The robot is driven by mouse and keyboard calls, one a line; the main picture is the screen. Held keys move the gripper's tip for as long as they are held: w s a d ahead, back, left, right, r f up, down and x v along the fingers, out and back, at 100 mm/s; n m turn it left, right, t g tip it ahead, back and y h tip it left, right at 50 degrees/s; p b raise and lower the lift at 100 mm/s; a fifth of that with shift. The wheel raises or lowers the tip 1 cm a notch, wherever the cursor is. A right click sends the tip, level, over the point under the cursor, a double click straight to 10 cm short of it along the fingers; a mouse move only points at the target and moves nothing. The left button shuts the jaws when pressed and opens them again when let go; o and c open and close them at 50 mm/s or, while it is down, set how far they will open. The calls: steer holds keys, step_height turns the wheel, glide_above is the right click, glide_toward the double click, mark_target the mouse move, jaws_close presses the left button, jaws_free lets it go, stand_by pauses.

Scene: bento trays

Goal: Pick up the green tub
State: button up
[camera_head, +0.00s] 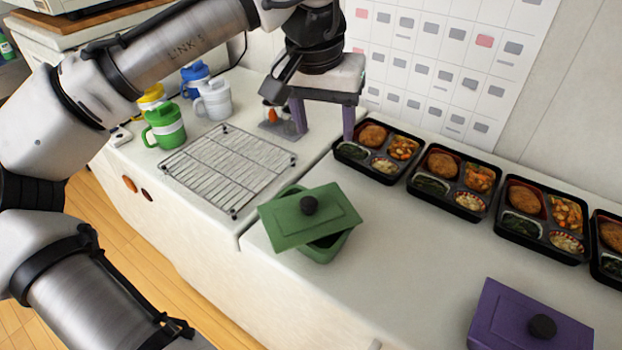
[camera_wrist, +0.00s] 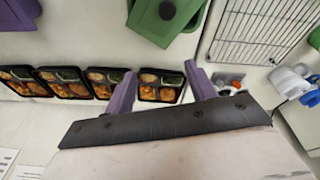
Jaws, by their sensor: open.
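The green tub (camera_head: 328,247) stands on the white counter near its front edge, just right of the wire rack. Its green lid (camera_head: 318,213) with a dark knob lies askew and tilted on top, leaving part of the tub open. In the wrist view the green lid (camera_wrist: 150,20) is at the top edge, with a bit of the tub (camera_wrist: 194,20) beside it. My gripper (camera_head: 322,130) is open and empty, with purple fingers pointing down. It is at the back of the counter, behind the tub and apart from it. The gripper also shows in the wrist view (camera_wrist: 159,84).
Several bento trays (camera_head: 365,173) stand in a row along the wall, the nearest close to my right finger. A purple lidded tub (camera_head: 490,318) is at the front right. The wire rack (camera_head: 205,196) and several mugs (camera_head: 167,128) are on the left. The middle counter is clear.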

steer(key=s+a+f+n+g+y, duration=0.1)
steer(key=a+g, duration=0.1)
glide_above(308, 201)
step_height(308, 201, down, 8)
steer(key=shift+s+r+p, duration=0.1)
steer(key=shift+p, duration=0.3)
steer(key=shift+f+p, duration=0.65)
steer(key=shift+f, duration=2.4)
steer(key=shift+c, duration=0.3)
jaws_close()
